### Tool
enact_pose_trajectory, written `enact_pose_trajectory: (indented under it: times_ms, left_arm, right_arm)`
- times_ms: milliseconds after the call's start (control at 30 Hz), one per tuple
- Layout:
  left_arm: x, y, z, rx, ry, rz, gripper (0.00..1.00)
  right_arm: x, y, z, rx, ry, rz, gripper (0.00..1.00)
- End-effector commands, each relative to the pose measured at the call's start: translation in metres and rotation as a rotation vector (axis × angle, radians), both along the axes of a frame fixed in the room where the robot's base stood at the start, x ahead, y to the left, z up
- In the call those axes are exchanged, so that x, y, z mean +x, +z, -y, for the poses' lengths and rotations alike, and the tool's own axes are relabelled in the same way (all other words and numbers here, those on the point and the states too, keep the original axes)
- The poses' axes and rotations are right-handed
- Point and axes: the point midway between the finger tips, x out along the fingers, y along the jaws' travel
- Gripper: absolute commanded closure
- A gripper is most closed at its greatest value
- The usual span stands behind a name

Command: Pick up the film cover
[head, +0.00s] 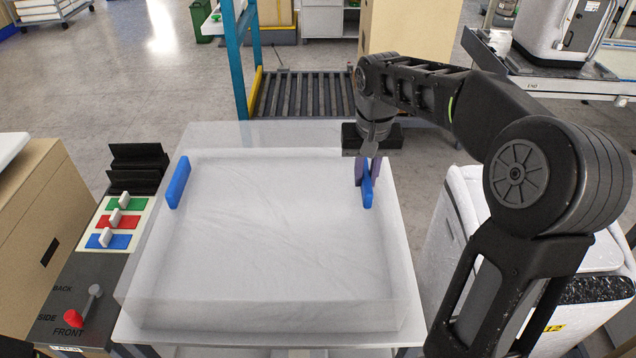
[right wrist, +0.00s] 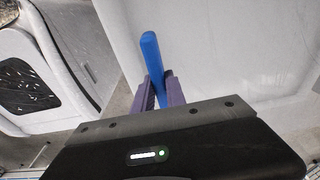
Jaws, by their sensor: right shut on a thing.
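The film cover (head: 270,235) is a translucent, box-shaped cover with a blue handle on each side, resting on a white table. Its left blue handle (head: 178,182) is free. My right gripper (head: 366,172) is shut on the right blue handle (head: 368,190), at the cover's right side. In the right wrist view the purple fingers (right wrist: 160,92) sit on both sides of the blue handle (right wrist: 150,50). The cover's pale film (right wrist: 235,60) fills the right of that view. My left gripper is not in view.
A cardboard box (head: 35,210) is at the far left. A white bin-like unit (head: 465,200) stands at the right. A roller conveyor (head: 300,95) lies behind.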

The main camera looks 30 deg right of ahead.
Motion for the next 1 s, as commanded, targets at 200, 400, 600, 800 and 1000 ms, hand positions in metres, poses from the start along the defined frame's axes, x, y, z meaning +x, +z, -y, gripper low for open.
enact_pose_trajectory:
  times_ms: [200, 400, 600, 800, 1000]
  left_arm:
    - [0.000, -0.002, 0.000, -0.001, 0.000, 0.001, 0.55]
    - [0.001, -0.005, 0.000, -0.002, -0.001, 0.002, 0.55]
    - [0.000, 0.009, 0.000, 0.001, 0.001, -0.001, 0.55]
    - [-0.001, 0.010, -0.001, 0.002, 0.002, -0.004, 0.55]
    - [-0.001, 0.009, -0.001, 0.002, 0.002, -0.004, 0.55]
  right_arm:
    - [0.001, 0.020, 0.000, 0.000, -0.001, 0.006, 1.00]
    - [0.002, 0.059, 0.000, 0.000, -0.002, 0.007, 1.00]
    - [0.001, 0.096, 0.000, 0.000, 0.000, 0.002, 1.00]
    - [0.000, 0.101, 0.000, 0.000, 0.000, 0.001, 1.00]
    - [0.000, 0.100, 0.000, 0.000, 0.000, 0.001, 1.00]
